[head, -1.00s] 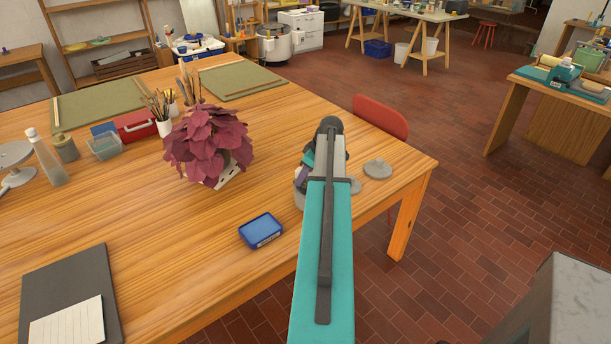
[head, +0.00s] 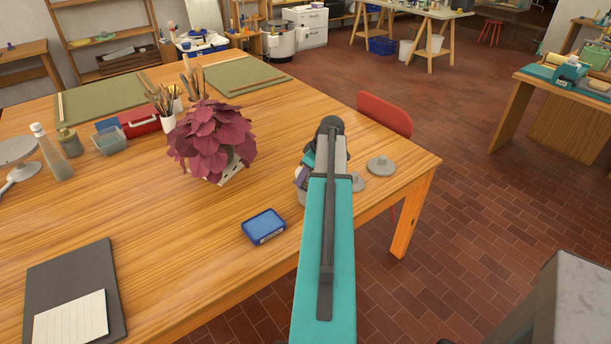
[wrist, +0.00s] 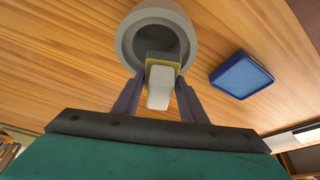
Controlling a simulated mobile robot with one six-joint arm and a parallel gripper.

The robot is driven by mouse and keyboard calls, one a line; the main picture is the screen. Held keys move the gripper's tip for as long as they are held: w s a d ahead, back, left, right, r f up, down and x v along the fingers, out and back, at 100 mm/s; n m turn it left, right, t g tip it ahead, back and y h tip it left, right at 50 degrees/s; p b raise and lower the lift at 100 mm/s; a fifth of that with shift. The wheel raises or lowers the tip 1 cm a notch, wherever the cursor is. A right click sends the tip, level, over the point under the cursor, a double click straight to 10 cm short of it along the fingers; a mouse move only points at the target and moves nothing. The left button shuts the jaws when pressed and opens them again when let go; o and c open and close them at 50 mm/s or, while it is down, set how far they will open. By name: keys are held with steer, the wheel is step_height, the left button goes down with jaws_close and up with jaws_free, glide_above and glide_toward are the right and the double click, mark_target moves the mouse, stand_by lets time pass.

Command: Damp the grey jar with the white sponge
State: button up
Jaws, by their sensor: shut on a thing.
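The grey jar (wrist: 136,50) stands open-mouthed on the wooden table at the top of the wrist view. In the head view only a sliver of the jar (head: 299,196) shows beside my arm. My gripper (wrist: 161,76) has its purple fingers shut on the white sponge (wrist: 159,96), which has a yellowish layer at its far end. The sponge overlaps the near rim of the jar in the wrist view. I cannot tell whether they touch. My arm hides the sponge in the head view.
A blue box (head: 264,226) lies left of my arm, also in the wrist view (wrist: 241,76). A dark red plant (head: 212,140) stands behind it. A red chair (head: 385,113) stands at the table's far edge.

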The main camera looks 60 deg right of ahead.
steer(key=shift+r+p, duration=1.3)
steer(key=shift+r, duration=1.65)
steer(key=w+a+r+b, duration=0.1)
steer(key=w+a+r, duration=0.2)
steer(key=w+a, duration=0.8)
steer(key=w+a+r, duration=0.4)
steer(key=w+a, duration=0.4)
steer(key=a, duration=0.8)
steer(key=w+a+r, duration=0.1)
steer(key=a+r, duration=0.1)
steer(key=a, duration=0.8)
steer(key=w+a+r+b, duration=0.1)
steer(key=a+r, duration=0.1)
steer(key=a, duration=0.8)
steer(key=w+a+r+m, duration=0.1)
steer(key=a+r, duration=0.1)
steer(key=a, duration=0.9)
steer(key=shift+w+r+b, duration=0.3)
steer(key=shift+r+b, duration=0.05)
